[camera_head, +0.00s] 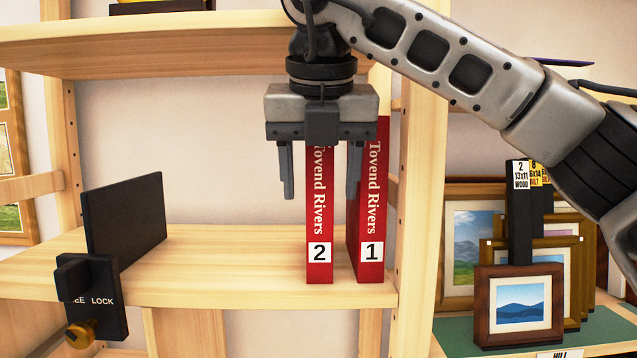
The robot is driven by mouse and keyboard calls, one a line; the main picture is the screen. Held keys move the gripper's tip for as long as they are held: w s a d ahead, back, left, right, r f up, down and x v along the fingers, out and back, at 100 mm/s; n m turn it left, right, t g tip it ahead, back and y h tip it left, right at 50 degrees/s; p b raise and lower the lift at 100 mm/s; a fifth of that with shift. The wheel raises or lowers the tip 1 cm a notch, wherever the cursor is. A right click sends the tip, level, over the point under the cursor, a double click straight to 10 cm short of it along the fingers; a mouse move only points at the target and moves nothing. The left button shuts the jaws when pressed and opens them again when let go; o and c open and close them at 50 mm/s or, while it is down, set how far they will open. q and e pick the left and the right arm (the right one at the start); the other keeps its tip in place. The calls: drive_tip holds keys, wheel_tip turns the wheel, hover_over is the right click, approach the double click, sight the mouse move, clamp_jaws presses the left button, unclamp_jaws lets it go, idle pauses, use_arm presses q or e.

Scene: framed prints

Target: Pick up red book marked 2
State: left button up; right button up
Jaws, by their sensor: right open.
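The red book marked 2 (320,225) stands upright on the wooden shelf, its spine toward me with a white label. The red book marked 1 (370,225) stands just to its right, with a narrow gap between them at the front. My right gripper (320,178) comes from above, fingers pointing down and open. Its left finger is left of book 2, and its right finger is over the gap between the books in the picture. I cannot tell whether the fingers touch book 2. My left gripper is not in view.
A black bookend plate (125,222) with a lock block and brass knob stands at the shelf's left. The shelf board (225,262) is bare between it and the books. An upper shelf (150,40) and a right post (421,180) bound the space. Framed prints (519,308) stand at right.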

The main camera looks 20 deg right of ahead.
drive_tip(key=shift+w+f, duration=0.15)
drive_tip(key=shift+f, duration=0.4)
clamp_jaws()
drive_tip(key=shift+r, duration=0.1)
drive_tip(key=shift+r, duration=0.1)
